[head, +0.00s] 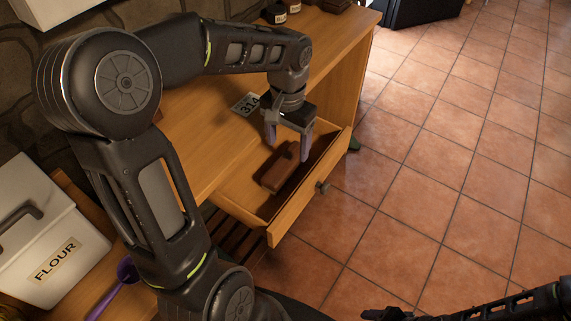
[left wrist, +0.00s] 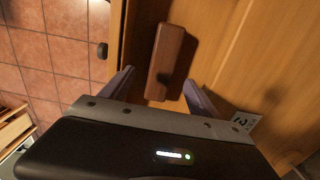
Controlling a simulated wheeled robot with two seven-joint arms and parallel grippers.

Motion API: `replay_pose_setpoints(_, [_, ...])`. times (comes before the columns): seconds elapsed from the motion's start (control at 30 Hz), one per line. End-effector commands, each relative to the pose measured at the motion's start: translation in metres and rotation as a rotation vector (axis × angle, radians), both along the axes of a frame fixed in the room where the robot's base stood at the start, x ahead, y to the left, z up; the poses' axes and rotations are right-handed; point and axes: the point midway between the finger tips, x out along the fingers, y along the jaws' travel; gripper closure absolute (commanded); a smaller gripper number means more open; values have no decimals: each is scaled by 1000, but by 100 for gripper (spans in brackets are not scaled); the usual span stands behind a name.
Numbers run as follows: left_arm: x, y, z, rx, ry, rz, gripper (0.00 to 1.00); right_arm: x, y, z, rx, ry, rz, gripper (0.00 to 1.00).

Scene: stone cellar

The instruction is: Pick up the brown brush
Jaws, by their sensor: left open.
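The brown brush (head: 279,168) lies in the open wooden drawer (head: 243,203), a dark reddish-brown block. In the left wrist view the brush (left wrist: 167,60) lies lengthwise ahead of the fingers, its near end close to the gap between them. My left gripper (head: 287,151) points down over the drawer, open, with its purple-grey fingers apart and nothing held between them. It also shows in the left wrist view (left wrist: 158,85). I cannot tell how far the fingertips are above the brush. My right arm shows at the bottom right of the head view; its jaw state is unclear.
The drawer's front panel (head: 308,189) with a dark knob (head: 323,187) stands out over the tiled floor (head: 440,150). The wooden counter (head: 205,125) carries a number card (head: 246,104). A white flour bin (head: 45,245) and a purple scoop (head: 115,287) are at the left.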

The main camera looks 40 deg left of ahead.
Motion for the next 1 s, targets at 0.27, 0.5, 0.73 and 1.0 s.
replay_pose_setpoints(0.27, [-1,0,-10,0,4,0,29,0,0,0,0,0,0,33])
replay_pose_setpoints(0.5, [0,0,-26,-1,0,1,29,0,0,0,0,0,0,33])
replay_pose_setpoints(0.73, [0,1,-27,-1,0,1,29,0,0,0,0,0,0,33])
replay_pose_setpoints(1.0, [-2,5,-56,-1,4,1,29,0,0,3,0,0,0,33])
